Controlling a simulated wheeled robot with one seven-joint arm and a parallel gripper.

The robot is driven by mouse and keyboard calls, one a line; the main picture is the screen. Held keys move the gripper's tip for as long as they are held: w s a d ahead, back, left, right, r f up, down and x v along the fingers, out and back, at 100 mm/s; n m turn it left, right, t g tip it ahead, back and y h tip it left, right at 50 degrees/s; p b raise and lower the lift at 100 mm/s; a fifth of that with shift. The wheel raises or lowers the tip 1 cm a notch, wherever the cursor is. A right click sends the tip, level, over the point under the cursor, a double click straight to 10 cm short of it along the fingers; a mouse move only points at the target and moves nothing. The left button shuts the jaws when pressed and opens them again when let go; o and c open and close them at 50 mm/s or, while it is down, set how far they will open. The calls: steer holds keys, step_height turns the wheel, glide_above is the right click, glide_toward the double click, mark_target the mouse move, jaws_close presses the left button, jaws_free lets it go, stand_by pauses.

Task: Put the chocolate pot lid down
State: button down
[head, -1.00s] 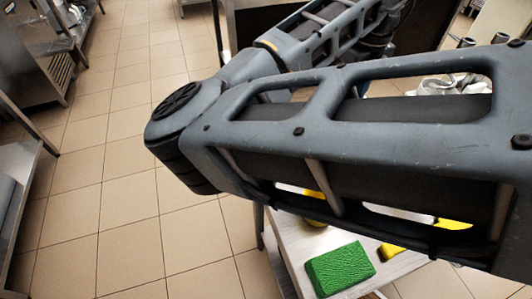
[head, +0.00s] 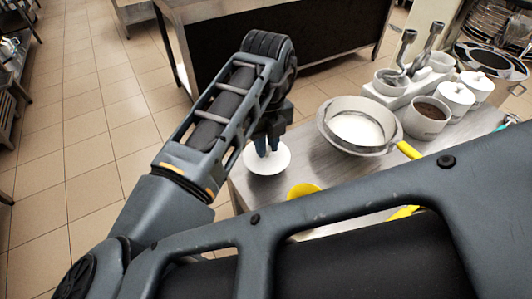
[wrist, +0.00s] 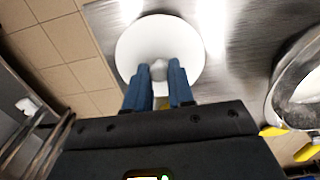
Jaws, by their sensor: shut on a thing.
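The chocolate pot lid (head: 281,163) is a white round disc with a small knob, at the left end of the steel table in the head view. My gripper (head: 267,146) is above it with its blue fingers shut on the knob. In the wrist view the lid (wrist: 160,30) lies ahead of the fingers (wrist: 159,72), its knob between them. I cannot tell whether the lid touches the table. The white pot with brown chocolate (head: 428,115) stands uncovered at the right.
The steel table (head: 318,168) has bare room between the lid and a large sieve-like pan (head: 355,128) with white contents. A yellow thing (head: 303,190) sits near the front. Behind the pan stand lidded white pots (head: 456,97) and a holder with ladles (head: 405,78).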

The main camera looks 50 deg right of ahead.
steer(key=shift+f, duration=2.1)
steer(key=shift+f, duration=0.15)
steer(key=c, duration=1)
jaws_free()
step_height(320, 180, up, 12)
steer(key=shift+r, duration=0.2)
